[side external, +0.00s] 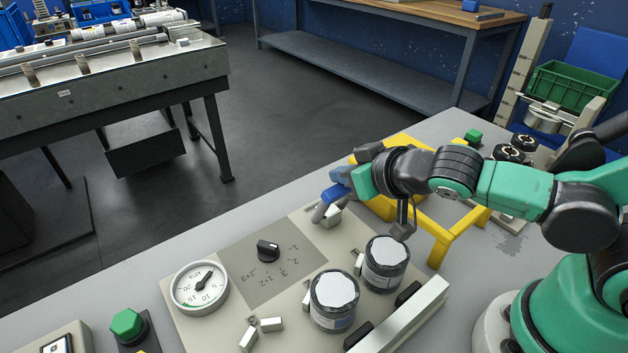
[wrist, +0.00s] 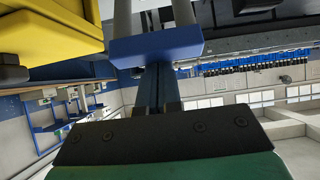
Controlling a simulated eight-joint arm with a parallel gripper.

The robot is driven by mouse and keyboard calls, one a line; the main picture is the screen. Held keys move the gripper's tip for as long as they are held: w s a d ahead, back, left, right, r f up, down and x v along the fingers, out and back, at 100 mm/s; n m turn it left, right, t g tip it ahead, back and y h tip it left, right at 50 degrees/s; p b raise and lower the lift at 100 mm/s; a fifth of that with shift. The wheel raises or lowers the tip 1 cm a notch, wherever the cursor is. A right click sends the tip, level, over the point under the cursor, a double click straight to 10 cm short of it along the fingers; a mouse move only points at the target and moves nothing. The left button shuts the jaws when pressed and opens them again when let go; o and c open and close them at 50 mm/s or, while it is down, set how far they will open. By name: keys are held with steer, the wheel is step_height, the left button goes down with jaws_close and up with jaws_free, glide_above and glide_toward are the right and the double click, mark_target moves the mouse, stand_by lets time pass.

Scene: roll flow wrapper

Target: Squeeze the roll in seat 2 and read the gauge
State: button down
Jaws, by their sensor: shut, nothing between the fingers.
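Two rolls with white tops and dark sides stand upright on the panel: a near roll (side external: 334,298) and a far roll (side external: 386,262). I cannot tell which seat is seat 2. The round white gauge (side external: 199,288) lies at the panel's left; its dark needle points up and right, and the exact reading is too small to tell. My gripper (side external: 322,211) is above the panel's far edge, left of and apart from the far roll. It is shut and empty.
A black selector knob (side external: 267,249) sits on a grey plate between the gauge and my gripper. A yellow frame (side external: 438,238) stands behind and right of the far roll. A pale bar (side external: 400,315) runs along the rolls' right side. A green button (side external: 127,323) is at the lower left.

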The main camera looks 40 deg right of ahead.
steer(key=shift+s+f, duration=0.2)
steer(key=shift+s, duration=0.1)
stand_by(0.4)
step_height(320, 180, up, 9)
steer(key=s, duration=0.2)
stand_by(0.7)
steer(key=s+d+f+g, duration=0.1)
steer(key=d+f+g, duration=0.3)
steer(key=d+f, duration=0.2)
steer(key=shift+d+f, duration=0.3)
steer(key=shift+d, duration=0.05)
